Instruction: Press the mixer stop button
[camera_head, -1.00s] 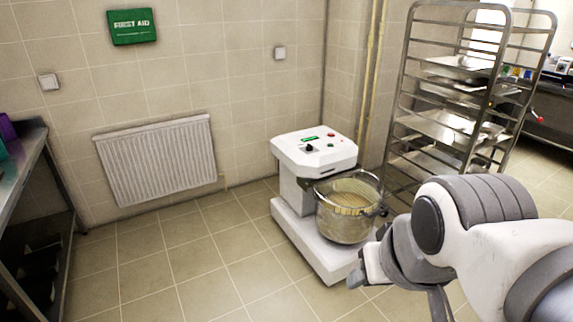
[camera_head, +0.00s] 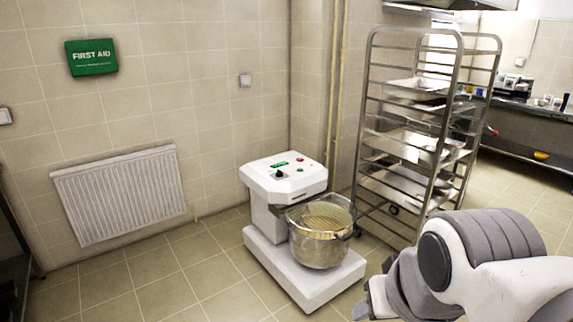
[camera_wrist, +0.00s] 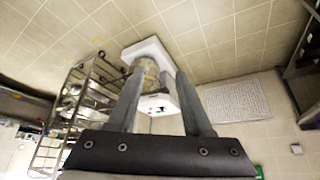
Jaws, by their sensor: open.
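The white mixer (camera_head: 283,185) stands on the floor near the wall. Its slanted top panel carries a small green display, a dark knob (camera_head: 278,175), a red button (camera_head: 299,160) and a smaller control beside it. A steel bowl (camera_head: 320,250) with a wire guard sits on its base. My gripper (camera_head: 364,304) is at the lower right in the head view, in front of and to the right of the mixer, apart from it. In the wrist view my gripper (camera_wrist: 159,75) is open and empty, with the inverted mixer (camera_wrist: 158,104) showing between and beyond its fingers.
A steel tray rack (camera_head: 410,130) stands right of and behind the mixer. A radiator (camera_head: 118,195) and a green first aid box (camera_head: 91,57) are on the wall to the left. The tiled floor left of the mixer is clear. A steel counter (camera_head: 540,112) is at the far right.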

